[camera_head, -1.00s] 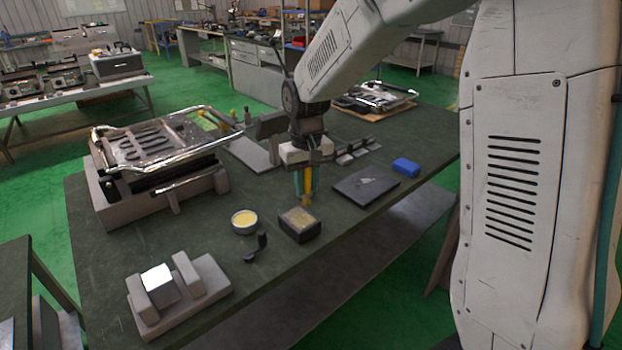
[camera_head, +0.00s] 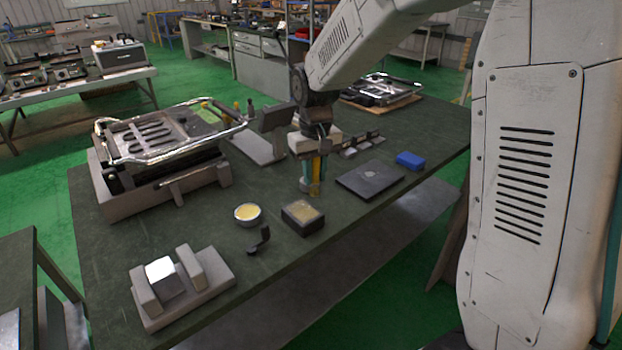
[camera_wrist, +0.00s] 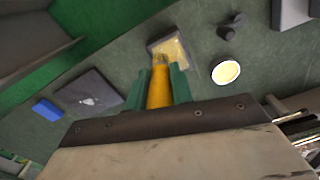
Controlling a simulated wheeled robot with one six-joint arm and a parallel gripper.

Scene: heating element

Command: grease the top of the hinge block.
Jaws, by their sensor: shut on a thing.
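My gripper (camera_head: 313,183) is shut on a yellow-handled brush (camera_wrist: 158,88), with a teal finger on each side. The brush points down; in the wrist view its bristles (camera_wrist: 160,61) overlap the near edge of a dark box with a yellowish top (camera_wrist: 176,46). I cannot tell whether they touch it. That box also shows in the head view (camera_head: 303,217). A round tin of yellow grease (camera_head: 248,214) stands just left of it; it is also in the wrist view (camera_wrist: 226,72). A shiny metal block, seemingly the hinge block (camera_head: 163,277), sits between two grey jaws at the front left.
A small black bracket (camera_head: 260,241) lies between the tin and the grey fixture base (camera_head: 200,304). A dark flat plate (camera_head: 369,180) and blue block (camera_head: 408,160) lie to the right. A large press-like appliance (camera_head: 165,150) stands at the left. Bare green tabletop (camera_head: 120,225) lies between appliance and fixture.

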